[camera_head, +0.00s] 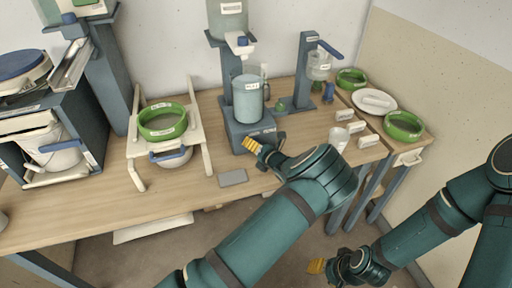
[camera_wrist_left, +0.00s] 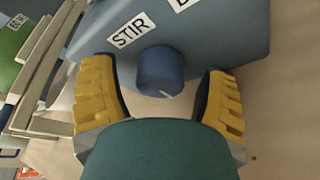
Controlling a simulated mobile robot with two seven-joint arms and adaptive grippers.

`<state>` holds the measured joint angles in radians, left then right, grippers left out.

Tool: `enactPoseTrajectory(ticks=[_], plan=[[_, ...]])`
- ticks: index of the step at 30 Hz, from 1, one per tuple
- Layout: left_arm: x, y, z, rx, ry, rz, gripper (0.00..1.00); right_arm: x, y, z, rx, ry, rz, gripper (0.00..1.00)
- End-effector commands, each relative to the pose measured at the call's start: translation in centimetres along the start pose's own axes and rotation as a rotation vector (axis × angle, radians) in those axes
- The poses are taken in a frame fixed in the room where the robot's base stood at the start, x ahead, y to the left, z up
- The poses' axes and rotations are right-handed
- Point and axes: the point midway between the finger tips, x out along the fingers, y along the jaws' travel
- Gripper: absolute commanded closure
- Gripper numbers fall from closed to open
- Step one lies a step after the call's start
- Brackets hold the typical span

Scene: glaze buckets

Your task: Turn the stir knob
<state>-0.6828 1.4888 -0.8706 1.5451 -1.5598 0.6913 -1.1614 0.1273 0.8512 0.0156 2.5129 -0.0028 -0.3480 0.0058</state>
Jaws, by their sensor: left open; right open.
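The blue stir knob (camera_wrist_left: 161,71) sticks out of the blue-grey front of the stirring station, beside a white label reading STIR (camera_wrist_left: 131,30). In the left wrist view my left gripper (camera_wrist_left: 160,88) is open, with one yellow finger on each side of the knob and gaps between. In the head view my left gripper (camera_head: 253,146) is at the front of the station base (camera_head: 238,132), and the knob is hard to make out there. A glaze container (camera_head: 247,101) stands on the base. My right gripper (camera_head: 316,266) is open and empty, low in front of the table.
A white stand (camera_head: 138,151) with a green ring (camera_head: 163,121) and a bowl is left of the station. A grey slab (camera_head: 233,178) lies near the table's front edge. A dispenser (camera_head: 304,72) and white labelled blocks (camera_head: 344,114) are to the right. Bare wood lies at front left.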

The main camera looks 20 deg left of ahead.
Motion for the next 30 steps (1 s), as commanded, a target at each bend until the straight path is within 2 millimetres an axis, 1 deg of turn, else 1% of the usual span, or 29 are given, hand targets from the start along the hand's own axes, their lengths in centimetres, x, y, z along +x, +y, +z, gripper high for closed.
enactPoseTrajectory(ticks=[6, 8, 9, 11, 12, 23, 30], plan=[[-0.01, 0.0, 0.01, 0.0, 0.0, 0.0, 0.25, -0.02, 0.0, 0.0, 0.0, 0.0, 0.0, 0.53], [-0.01, 0.0, 0.01, 0.0, 0.0, 0.0, 0.46, -0.01, 0.0, 0.0, 0.0, 0.0, 0.0, 0.53], [-0.02, 0.0, 0.0, 0.0, 0.0, 0.0, 0.6, -0.01, 0.0, 0.0, 0.0, 0.0, 0.0, 0.53], [-0.02, 0.0, 0.0, 0.0, 0.0, 0.0, 0.81, -0.01, 0.0, -0.01, 0.0, 0.0, 0.0, 0.53], [-0.02, 0.0, 0.0, 0.0, 0.0, 0.0, 0.94, -0.01, 0.0, -0.01, 0.0, 0.0, 0.0, 0.53], [0.0, 0.02, -0.03, -0.012, 0.0, -0.005, 0.95, 0.01, 0.0, -0.01, 0.0, 0.0, 0.0, 0.53], [0.03, 0.06, -0.11, -0.099, 0.0, -0.037, 0.95, 0.13, 0.05, -0.02, 0.0, 0.001, 0.0, 0.53]])
